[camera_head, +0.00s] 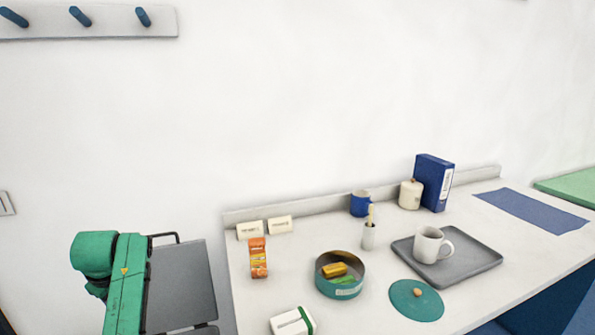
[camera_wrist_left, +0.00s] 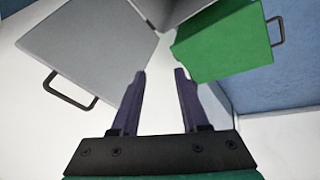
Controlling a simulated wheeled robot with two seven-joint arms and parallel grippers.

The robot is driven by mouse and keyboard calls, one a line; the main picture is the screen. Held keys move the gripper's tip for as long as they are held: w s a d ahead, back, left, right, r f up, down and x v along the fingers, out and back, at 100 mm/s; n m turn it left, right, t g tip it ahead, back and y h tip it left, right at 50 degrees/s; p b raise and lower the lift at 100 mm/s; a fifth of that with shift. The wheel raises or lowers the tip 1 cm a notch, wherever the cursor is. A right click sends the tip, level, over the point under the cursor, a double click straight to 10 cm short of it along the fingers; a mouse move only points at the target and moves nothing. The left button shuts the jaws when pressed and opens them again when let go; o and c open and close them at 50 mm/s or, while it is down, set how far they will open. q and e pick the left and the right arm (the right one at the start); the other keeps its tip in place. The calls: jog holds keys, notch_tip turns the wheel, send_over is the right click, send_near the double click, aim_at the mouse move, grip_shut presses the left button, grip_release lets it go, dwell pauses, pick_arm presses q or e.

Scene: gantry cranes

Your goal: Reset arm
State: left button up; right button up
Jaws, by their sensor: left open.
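My left gripper (camera_wrist_left: 160,73) shows in the left wrist view with its two dark fingers apart and nothing between them. In the head view my green left arm (camera_head: 122,285) stands at the lower left, left of the counter. The gripper's fingers cannot be made out there. My right arm and gripper are in neither view.
A grey panel (camera_wrist_left: 85,45) with a black handle and a green box (camera_wrist_left: 228,42) lie beyond the fingers. The counter (camera_head: 380,310) holds a round tin (camera_head: 325,285), an orange packet (camera_head: 258,262), a teal lid (camera_head: 402,302) and a grey tray (camera_head: 468,271) with a white mug (camera_head: 427,246).

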pick_arm(q)
jog(key=s+d+f+m, duration=0.7)
jog(key=s+f+m, duration=0.1)
jog(key=f, duration=0.2)
jog(key=s+d+f+m+h, duration=0.2)
jog(key=s+d+m, duration=0.35)
jog(key=s, duration=0.25)
jog(key=s+d+f+m+h, duration=0.2)
jog(key=s+d+f+m, duration=0.15)
jog(key=s+d, duration=0.4)
jog(key=s+a+f+g, duration=0.1)
jog(key=s+f, duration=0.1)
jog(key=f, duration=1)
jog(key=s+f+g, duration=0.1)
jog(key=s+f, duration=0.1)
jog(key=f, duration=1)
jog(key=s+a+f, duration=0.3)
jog(key=s+f, duration=0.9)
jog(key=s, duration=0.3)
jog(key=shift+s+f+m+g+y, duration=0.15)
jog(key=shift+f+m+g+y, duration=0.15)
jog(key=shift+g+y, duration=0.1)
